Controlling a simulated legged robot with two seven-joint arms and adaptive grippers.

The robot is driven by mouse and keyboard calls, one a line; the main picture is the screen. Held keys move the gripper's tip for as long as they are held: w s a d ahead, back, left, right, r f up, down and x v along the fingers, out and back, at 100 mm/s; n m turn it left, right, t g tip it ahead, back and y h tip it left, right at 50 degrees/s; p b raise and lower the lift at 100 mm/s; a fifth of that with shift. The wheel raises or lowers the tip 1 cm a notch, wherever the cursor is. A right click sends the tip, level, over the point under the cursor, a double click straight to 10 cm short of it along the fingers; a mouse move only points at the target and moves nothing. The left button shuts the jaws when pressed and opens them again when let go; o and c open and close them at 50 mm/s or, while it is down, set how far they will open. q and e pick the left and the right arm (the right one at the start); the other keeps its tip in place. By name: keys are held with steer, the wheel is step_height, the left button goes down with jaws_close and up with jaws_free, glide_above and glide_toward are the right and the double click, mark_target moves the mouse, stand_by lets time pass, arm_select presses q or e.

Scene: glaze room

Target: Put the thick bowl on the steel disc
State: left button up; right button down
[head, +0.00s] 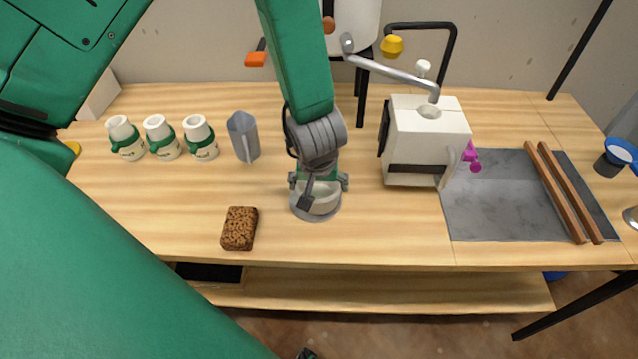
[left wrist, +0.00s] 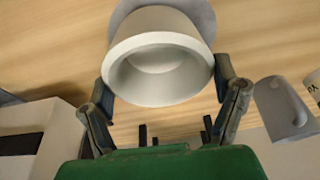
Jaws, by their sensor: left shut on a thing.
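The thick bowl (head: 322,204) is pale and upright, partly hidden by my left gripper (head: 318,184) in the head view. The left gripper comes down from above and is shut on the bowl. In the left wrist view its fingers (left wrist: 163,82) lie on opposite sides of the bowl (left wrist: 160,72), whose inside is empty. The grey steel disc (head: 314,216) lies on the table directly under the bowl, and its edge (left wrist: 206,18) shows behind the bowl in the wrist view. I cannot tell whether the bowl touches the disc. My right gripper is not in view.
A brown sponge (head: 239,229) lies left of the disc near the front edge. A grey pitcher (head: 244,137) and three white-green jars (head: 161,137) stand behind on the left. A white boxy machine (head: 425,140) stands to the right, beside a grey slab (head: 490,205) with wooden strips (head: 562,192).

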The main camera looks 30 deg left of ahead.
arm_select(q)
steer(key=shift+a, duration=0.1)
steer(key=o, duration=1)
steer(key=shift+s+a+f, duration=0.1)
steer(key=shift+a+f, duration=0.1)
steer(key=o, duration=0.3)
steer(key=shift+a, duration=0.15)
steer(key=shift+o, duration=0.2)
steer(key=shift+a, duration=0.2)
steer(key=shift+d+r, duration=0.2)
steer(key=shift+r, duration=0.1)
steer(key=p+v, duration=0.4)
steer(key=v, duration=0.7)
steer(key=shift+s+r, duration=0.15)
steer(key=shift+r, duration=0.2)
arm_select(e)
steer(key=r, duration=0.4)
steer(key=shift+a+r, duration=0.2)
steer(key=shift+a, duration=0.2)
arm_select(q)
steer(key=shift+d, duration=0.2)
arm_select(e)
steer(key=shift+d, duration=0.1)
